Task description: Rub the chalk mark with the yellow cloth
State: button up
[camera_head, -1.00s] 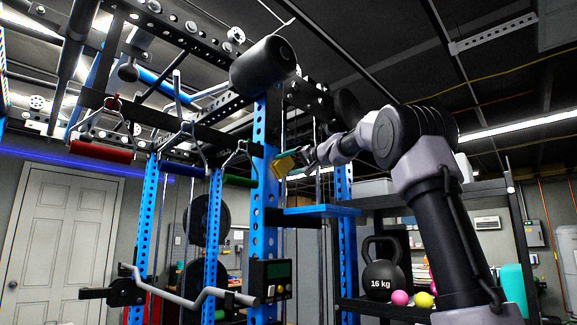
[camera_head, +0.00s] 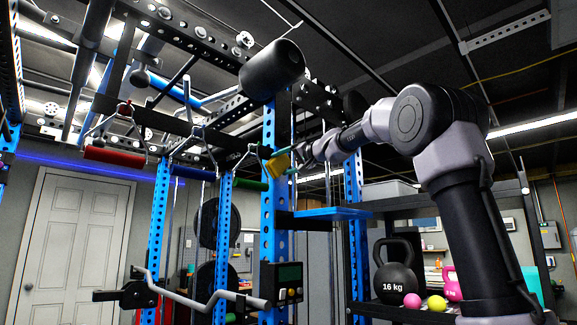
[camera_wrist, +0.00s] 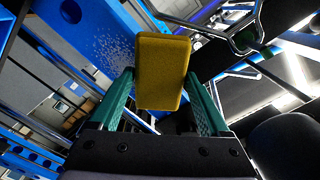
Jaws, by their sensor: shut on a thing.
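The yellow cloth (camera_head: 279,164), a thick block-like pad, is held up high beside the blue upright post (camera_head: 269,225) of the rack. My gripper (camera_head: 289,159) is shut on it. In the wrist view the yellow cloth (camera_wrist: 162,72) stands out beyond the green fingers of my gripper (camera_wrist: 165,100). The chalk mark (camera_wrist: 112,48) shows there as white speckles on a blue surface, left of the cloth. A small gap shows in the picture between cloth and mark; I cannot tell how far apart they are in depth. I cannot make out the mark in the head view.
A black roller pad (camera_head: 272,68) juts out above the cloth. A blue ledge (camera_head: 322,213) lies below my gripper. Hanging handles (camera_head: 113,155) are to the left. A shelf on the right holds a black kettlebell (camera_head: 394,272) and small balls.

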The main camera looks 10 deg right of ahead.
aim_at(280, 175)
jog(key=shift+s+a, duration=0.25)
jog(key=shift+a, duration=0.15)
jog(key=shift+f, duration=1.2)
jog(key=shift+w+d, duration=2.4)
jog(key=shift+d, duration=0.9)
jog(key=shift+s+a+f, duration=0.35)
jog(key=shift+s+a, duration=0.45)
jog(key=shift+a, duration=0.3)
jog(key=shift+s+a+f, duration=0.4)
jog(key=shift+s+a, duration=0.45)
jog(key=shift+a, duration=0.25)
jog(key=shift+s+a+f, duration=0.35)
jog(key=shift+s+a, duration=0.45)
jog(key=shift+a, duration=0.3)
jog(key=v, duration=0.6)
jog(key=shift+d, duration=0.1)
